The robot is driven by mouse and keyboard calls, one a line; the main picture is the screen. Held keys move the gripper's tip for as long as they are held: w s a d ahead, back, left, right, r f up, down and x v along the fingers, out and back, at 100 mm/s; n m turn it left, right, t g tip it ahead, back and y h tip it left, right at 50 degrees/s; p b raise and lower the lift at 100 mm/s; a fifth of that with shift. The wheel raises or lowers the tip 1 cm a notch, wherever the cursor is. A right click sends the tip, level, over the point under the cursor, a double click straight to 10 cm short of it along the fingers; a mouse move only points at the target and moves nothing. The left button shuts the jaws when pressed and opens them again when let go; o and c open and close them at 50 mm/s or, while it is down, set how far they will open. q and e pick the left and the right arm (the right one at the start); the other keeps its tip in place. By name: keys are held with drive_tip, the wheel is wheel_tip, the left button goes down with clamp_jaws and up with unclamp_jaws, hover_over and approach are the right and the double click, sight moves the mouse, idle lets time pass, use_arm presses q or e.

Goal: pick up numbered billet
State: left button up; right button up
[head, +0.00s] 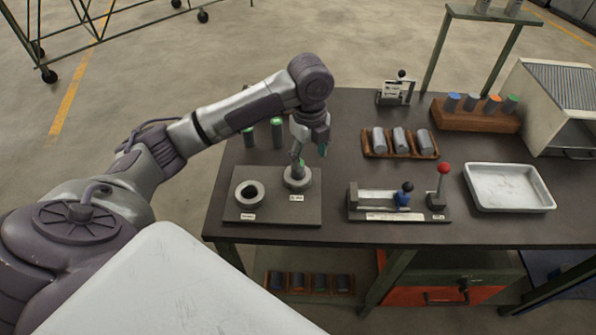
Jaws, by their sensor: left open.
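My left gripper (309,155) is open and points down over the right-hand grey ring (298,183) on a dark plate (272,214). A hint of green shows by its fingers; I cannot tell if a billet stands inside that ring. Two green-topped grey billets (277,134) stand upright behind the plate, left of my gripper. Three grey billets (399,139) lie in a wooden tray to the right. Several billets with blue, orange and green tops (493,104) stand in a wooden rack (471,121). No billet number is readable. My right gripper is not in view.
A second ring (249,193) sits at the plate's left. A fixture with blue and red knobs (397,203), a white tray (508,187), a small gauge stand (397,88) and a furnace-like box (556,105) share the table. More billets (308,283) lie on the lower shelf.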

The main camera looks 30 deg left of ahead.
use_arm(q)
wheel_tip(320, 180, up, 5)
drive_tip(key=m, duration=0.1)
hover_over(297, 176)
drive_tip(key=w+a, duration=0.1)
wheel_tip(297, 176, down, 8)
drive_tip(key=shift+w+r+p, duration=0.1)
drive_tip(key=shift+w+p, duration=0.05)
drive_tip(key=shift+p, duration=0.5)
drive_tip(key=shift+w+d+f+p, duration=0.1)
drive_tip(key=shift+f+p, duration=0.85)
drive_tip(key=shift+f, duration=1.75)
clamp_jaws()
drive_tip(key=shift+r, duration=0.1)
